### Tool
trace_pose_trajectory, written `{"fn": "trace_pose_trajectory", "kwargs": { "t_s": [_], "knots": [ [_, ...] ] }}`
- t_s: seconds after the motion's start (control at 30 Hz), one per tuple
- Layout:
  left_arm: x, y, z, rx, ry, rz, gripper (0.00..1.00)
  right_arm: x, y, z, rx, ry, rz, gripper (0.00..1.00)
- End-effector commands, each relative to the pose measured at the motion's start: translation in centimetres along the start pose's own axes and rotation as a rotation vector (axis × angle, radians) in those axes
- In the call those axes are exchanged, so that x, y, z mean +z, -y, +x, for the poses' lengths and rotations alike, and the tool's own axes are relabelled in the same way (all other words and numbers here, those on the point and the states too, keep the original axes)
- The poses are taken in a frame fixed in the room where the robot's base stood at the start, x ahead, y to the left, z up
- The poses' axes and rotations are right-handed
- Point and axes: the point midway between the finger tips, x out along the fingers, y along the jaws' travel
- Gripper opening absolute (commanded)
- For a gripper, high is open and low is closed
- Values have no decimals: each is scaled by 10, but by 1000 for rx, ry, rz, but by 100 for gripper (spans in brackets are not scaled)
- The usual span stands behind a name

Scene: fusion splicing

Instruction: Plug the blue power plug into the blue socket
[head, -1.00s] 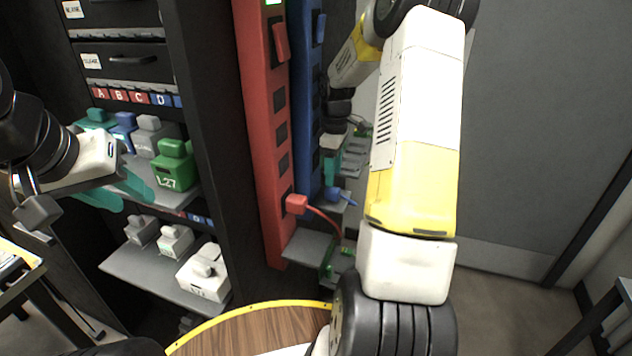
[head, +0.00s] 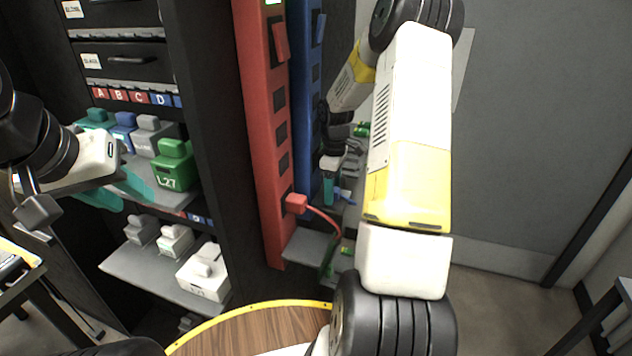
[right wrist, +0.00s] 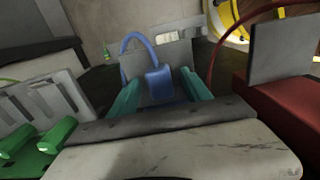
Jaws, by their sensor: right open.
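The blue power plug (right wrist: 158,83) with its looping blue cable stands on a grey ledge in the right wrist view. The teal fingers of my right gripper (right wrist: 160,92) are apart, one on each side of it; contact cannot be told.
A red power strip (head: 262,130) stands left of the blue one, with a red plug (head: 296,204) and cable at its lower end. Grey ledges (head: 308,247) stick out below. Shelves with a green L27 box (head: 174,167) are at left. A round wooden table (head: 250,328) is in front.

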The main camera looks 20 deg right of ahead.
Motion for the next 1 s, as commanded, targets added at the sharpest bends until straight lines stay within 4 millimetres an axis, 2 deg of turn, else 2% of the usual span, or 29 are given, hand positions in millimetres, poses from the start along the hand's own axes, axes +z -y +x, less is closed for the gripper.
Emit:
{"fn": "trace_pose_trajectory", "kwargs": {
  "t_s": [0.17, 0.43, 0.77, 1.0],
  "knots": [
    [0, 0, 0, 0, 0, 0, 36, 0, 0, 0, 0, 0, -1, 54],
    [0, 0, 0, 0, 0, 0, 36, 0, 0, 0, 0, 0, -1, 1],
    [0, 0, 0, 0, 0, 0, 36, 0, 0, -2, 1, 0, -1, 0],
    [0, 0, 0, 0, 0, 0, 36, -1, -1, -25, 4, -1, -1, 0]
  ]
}}
